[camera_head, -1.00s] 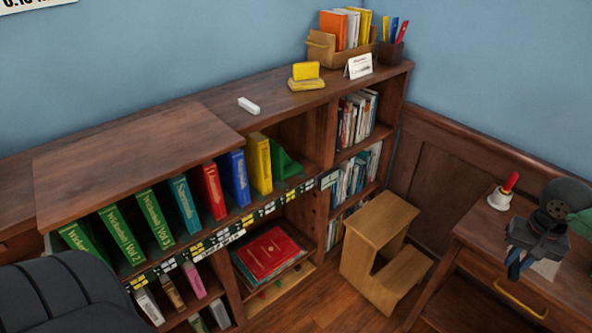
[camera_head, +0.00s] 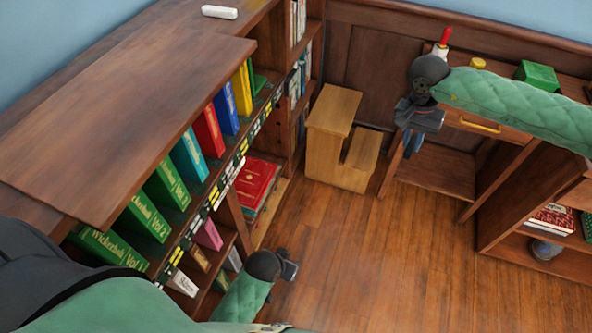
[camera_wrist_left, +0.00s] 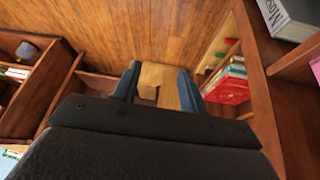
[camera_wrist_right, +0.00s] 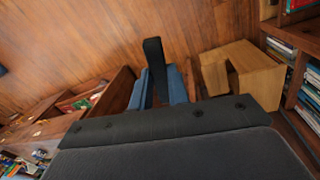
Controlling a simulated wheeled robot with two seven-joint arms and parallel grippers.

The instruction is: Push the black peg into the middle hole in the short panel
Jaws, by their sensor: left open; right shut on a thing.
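The black peg (camera_wrist_right: 154,62) stands out between the blue fingers of my right gripper (camera_wrist_right: 160,88), which is shut on it. In the head view my right gripper (camera_head: 411,142) hangs in front of the desk at the upper right, away from the bookcase; the peg is not clear there. My left gripper (camera_head: 287,270) is low in front of the bookcase (camera_head: 125,100). The left wrist view shows its blue fingers (camera_wrist_left: 156,86) apart and empty. I cannot make out the short panel's holes in any current view.
A wooden step stool (camera_head: 335,120) stands on the floor beyond my left gripper. Red books (camera_head: 256,183) lie in the lower bookcase opening. A desk (camera_head: 435,172) and a low shelf (camera_head: 510,255) stand at the right. The floor (camera_head: 350,250) between is clear.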

